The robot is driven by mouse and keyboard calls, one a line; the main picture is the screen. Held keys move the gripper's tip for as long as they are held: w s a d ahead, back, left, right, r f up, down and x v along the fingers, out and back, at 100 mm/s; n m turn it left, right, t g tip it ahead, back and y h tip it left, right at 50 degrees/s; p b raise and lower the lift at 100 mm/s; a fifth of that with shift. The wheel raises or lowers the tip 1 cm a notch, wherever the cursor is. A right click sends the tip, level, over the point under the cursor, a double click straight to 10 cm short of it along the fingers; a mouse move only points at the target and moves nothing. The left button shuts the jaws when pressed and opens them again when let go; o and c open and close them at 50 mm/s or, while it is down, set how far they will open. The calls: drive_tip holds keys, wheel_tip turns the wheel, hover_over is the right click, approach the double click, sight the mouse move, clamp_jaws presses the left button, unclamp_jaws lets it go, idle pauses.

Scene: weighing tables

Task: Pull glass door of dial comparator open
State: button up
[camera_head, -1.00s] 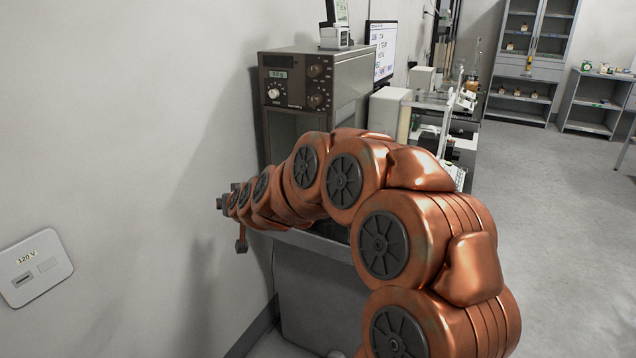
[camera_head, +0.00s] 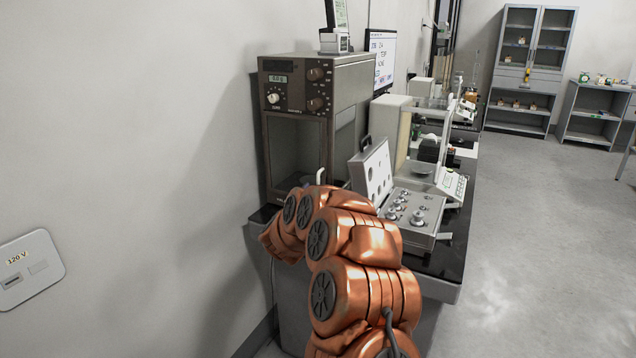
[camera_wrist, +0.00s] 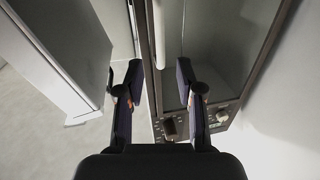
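The dial comparator (camera_head: 318,100) is a tall brown-grey cabinet with a small display and knobs at its top. Its glass door (camera_head: 292,148) fills the front below the panel and looks shut. In the wrist view the dark-framed glass door (camera_wrist: 228,45) takes up the upper right, with the knobs at the bottom. A pale upright bar, apparently the handle (camera_wrist: 157,50), runs along the door's edge. My gripper (camera_wrist: 159,78) is open and empty, its two fingers either side of the bar's line. Contact cannot be told. In the head view my arm hides the gripper.
An open weight case (camera_head: 412,215) stands on the dark table (camera_head: 452,262) right of the comparator. A balance (camera_head: 455,185) and a monitor (camera_head: 381,55) are behind it. The wall is close on the left. Open floor lies to the right.

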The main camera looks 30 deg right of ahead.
sight(318, 182)
drive_tip(key=x, duration=0.5)
drive_tip(key=shift+w+d+r+p, duration=0.1)
drive_tip(key=shift+w+d+p, duration=0.15)
drive_tip(key=shift+p, duration=0.1)
drive_tip(key=shift+w+d, duration=0.35)
drive_tip(key=shift+w, duration=0.05)
drive_tip(key=shift+c, duration=0.3)
clamp_jaws()
